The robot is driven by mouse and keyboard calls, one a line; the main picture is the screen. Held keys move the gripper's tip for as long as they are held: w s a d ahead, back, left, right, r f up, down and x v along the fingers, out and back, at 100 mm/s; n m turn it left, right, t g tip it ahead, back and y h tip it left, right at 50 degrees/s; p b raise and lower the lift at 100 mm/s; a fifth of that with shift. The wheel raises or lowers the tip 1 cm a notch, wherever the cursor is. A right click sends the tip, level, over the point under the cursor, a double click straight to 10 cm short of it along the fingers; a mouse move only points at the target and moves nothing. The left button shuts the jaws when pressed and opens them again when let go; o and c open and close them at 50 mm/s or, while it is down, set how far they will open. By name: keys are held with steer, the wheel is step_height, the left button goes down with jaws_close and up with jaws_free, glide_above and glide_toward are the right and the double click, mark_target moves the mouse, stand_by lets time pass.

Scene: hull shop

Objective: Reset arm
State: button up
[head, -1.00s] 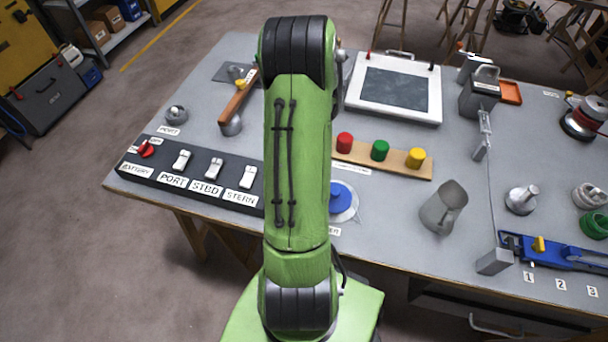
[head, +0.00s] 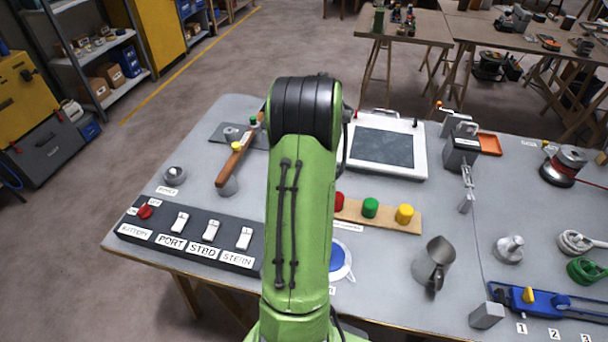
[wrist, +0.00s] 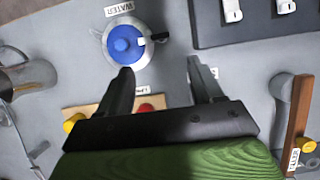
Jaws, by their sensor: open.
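My green arm (head: 300,220) rises through the middle of the head view and hides part of the workbench (head: 400,270). My gripper is out of sight there, behind the arm. In the wrist view my gripper (wrist: 160,80) is open, with two dark fingers spread apart and nothing between them. It points down over the bench. The blue round valve knob (wrist: 124,42) with a WATER label lies just beyond the left fingertip, apart from it.
A black switch panel (head: 185,240) lies at the bench's left. A wooden-handled lever (head: 236,165) stands behind it. A board with red, green and yellow buttons (head: 385,218), a metal jug (head: 434,262), a framed screen (head: 420,165) and a blue slider unit (head: 545,303) occupy the right.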

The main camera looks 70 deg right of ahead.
steer(key=shift+v, duration=1.2)
steer(key=w+a+r+n+h, duration=0.25)
steer(key=w+a+r, duration=0.2)
steer(key=a, duration=0.25)
steer(key=w+a+r+n+h, duration=0.1)
steer(key=w+a+r+n, duration=0.3)
steer(key=w+a, duration=0.25)
steer(key=s+a+r+n+t, duration=0.1)
steer(key=s+a+n+t, duration=0.2)
steer(key=a, duration=0.7)
steer(key=s+a+r+n+t, duration=0.1)
steer(key=s+a+n+t, duration=0.2)
steer(key=a+n, duration=0.4)
steer(key=s+a+h, duration=0.1)
steer(key=a, duration=0.2)
steer(key=shift+s+r, duration=0.3)
steer(key=shift+r, duration=0.1)
steer(key=shift+a, duration=0.1)
